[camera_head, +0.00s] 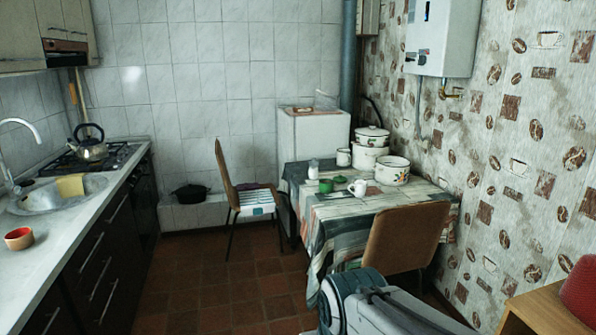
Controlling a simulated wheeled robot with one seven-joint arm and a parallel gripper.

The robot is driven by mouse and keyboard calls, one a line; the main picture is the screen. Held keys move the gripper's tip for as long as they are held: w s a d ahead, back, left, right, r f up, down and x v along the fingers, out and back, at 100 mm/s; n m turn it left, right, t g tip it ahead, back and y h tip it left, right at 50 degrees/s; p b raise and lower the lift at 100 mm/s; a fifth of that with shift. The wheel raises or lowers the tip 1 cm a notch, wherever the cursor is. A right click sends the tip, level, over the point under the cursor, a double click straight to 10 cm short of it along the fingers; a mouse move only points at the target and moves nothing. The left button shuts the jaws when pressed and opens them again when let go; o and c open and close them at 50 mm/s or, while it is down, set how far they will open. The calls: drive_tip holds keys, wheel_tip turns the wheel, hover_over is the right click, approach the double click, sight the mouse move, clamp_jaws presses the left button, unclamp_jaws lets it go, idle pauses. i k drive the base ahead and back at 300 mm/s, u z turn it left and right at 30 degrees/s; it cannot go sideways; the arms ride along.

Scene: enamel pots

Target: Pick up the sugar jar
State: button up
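A small pale jar (313,169), which looks like the sugar jar, stands upright near the left back part of the table (335,222). It is small in the picture, so its contents cannot be made out. A green item (326,186) sits just in front of it, and a white mug or small pot (358,188) is to its right. A grey part of my arm shows at the bottom, in front of the table. My gripper is not in view.
Enamel pots (393,172) stand at the table's back right. A brown chair (405,238) blocks the near side, and another chair (239,190) is at the left end. The tiled floor (215,290) between the counter (90,215) and table is clear.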

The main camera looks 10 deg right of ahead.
sight(314, 164)
drive_tip(key=u, duration=0.5)
drive_tip(key=k, duration=0.6)
drive_tip(key=u, duration=0.35)
drive_tip(key=i, duration=2.65)
drive_tip(key=z, duration=0.5)
drive_tip(key=i, duration=1.6)
drive_tip(key=z, duration=1.2)
drive_tip(key=i, duration=1.15)
drive_tip(key=z, duration=1.65)
drive_tip(key=i, duration=0.65)
drive_tip(key=z, duration=0.35)
